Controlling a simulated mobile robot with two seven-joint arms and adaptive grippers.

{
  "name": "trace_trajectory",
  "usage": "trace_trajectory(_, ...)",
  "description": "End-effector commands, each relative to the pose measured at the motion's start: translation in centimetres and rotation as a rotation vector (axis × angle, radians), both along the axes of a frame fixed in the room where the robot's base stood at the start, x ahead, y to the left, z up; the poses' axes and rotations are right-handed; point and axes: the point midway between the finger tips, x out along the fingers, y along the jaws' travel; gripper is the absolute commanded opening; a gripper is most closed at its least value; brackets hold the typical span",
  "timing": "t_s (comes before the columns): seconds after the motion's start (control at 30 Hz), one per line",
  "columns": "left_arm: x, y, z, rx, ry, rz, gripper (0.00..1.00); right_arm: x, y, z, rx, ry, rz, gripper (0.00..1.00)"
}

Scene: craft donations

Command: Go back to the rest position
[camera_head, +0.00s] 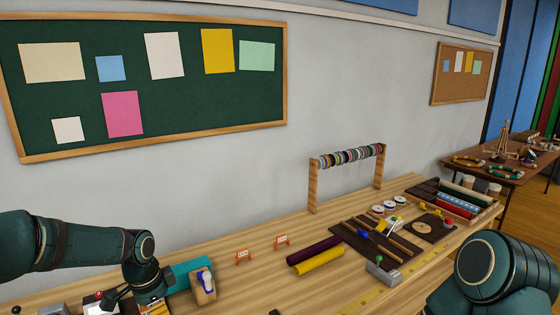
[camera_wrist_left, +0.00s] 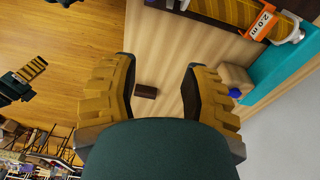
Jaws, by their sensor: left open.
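My left arm comes in from the left in the head view and bends down at the table's left end. Its gripper (camera_head: 150,298) is low in the picture and partly cut off. In the left wrist view the left gripper (camera_wrist_left: 160,68) is open, with its two ridged yellow fingers apart and nothing held. A small dark brown block (camera_wrist_left: 145,91) shows on the wood between the fingers. My right arm (camera_head: 492,272) fills the bottom right corner of the head view; its gripper is outside that view. A small yellow-striped dark shape at the wrist view's left edge is unclear.
The wooden table (camera_head: 240,285) runs along the wall. A teal object (camera_head: 190,272) and a wooden block with a blue part (camera_head: 204,290) stand close to the left gripper. Farther right are fabric rolls (camera_head: 318,262), a spool rack (camera_head: 313,190) and a dark mat (camera_head: 350,255).

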Motion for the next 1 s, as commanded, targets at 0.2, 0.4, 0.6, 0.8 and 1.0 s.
trace_trajectory(0.2,-2.7,-7.9,-12.3,-0.169,0.021,0.234,0.46,-0.2,0.3,-3.4,0.000,0.007,0.009,0.60)
trace_trajectory(0.4,-8.5,-14.5,-22.5,-0.294,0.079,0.577,0.46,-0.7,0.4,-6.5,-0.001,0.019,0.015,0.60)
trace_trajectory(0.6,-14.5,-17.3,-28.6,-0.325,0.119,0.893,0.46,-0.9,0.6,-8.7,-0.002,0.027,0.023,0.60)
trace_trajectory(0.8,-17.2,-17.7,-30.5,-0.320,0.120,1.040,0.46,-1.1,0.6,-9.4,-0.002,0.031,0.025,0.60)
trace_trajectory(1.0,-17.4,-17.7,-30.4,-0.321,0.118,1.057,0.46,-1.1,0.6,-9.4,-0.003,0.030,0.026,0.60)
